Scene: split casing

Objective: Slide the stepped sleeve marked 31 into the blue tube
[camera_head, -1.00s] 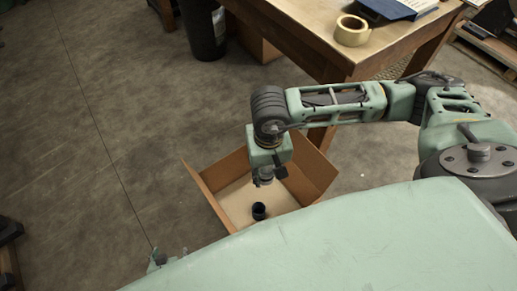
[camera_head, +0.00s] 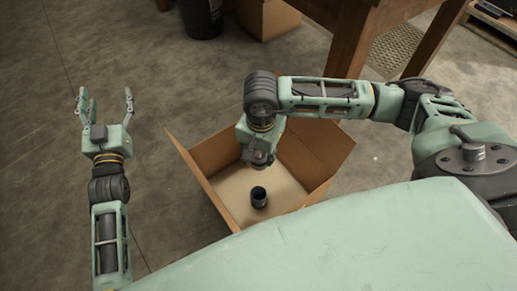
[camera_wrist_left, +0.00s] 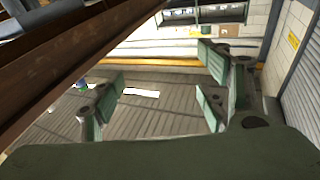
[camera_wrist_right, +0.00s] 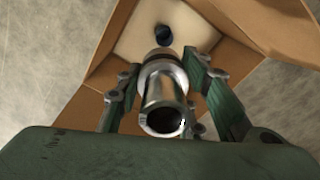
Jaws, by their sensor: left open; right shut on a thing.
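The blue tube (camera_head: 259,198) is dark and stands in the open cardboard box, its open end up. It also shows in the right wrist view (camera_wrist_right: 163,36). My right gripper (camera_wrist_right: 162,82) is shut on the stepped sleeve (camera_wrist_right: 164,104), a shiny metal hollow cylinder. In the head view, the right gripper (camera_head: 258,150) hangs over the box, above and apart from the tube. The sleeve's marking cannot be read. My left gripper (camera_head: 106,96) is open and empty, raised left of the box. Its spread fingers also show in the left wrist view (camera_wrist_left: 155,100).
The cardboard box (camera_head: 325,180) has open flaps around the tube. A wooden table (camera_head: 350,35) stands behind it. A dark bin (camera_head: 200,17) and another cardboard box (camera_head: 265,17) are at the back. The floor left of the box is clear.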

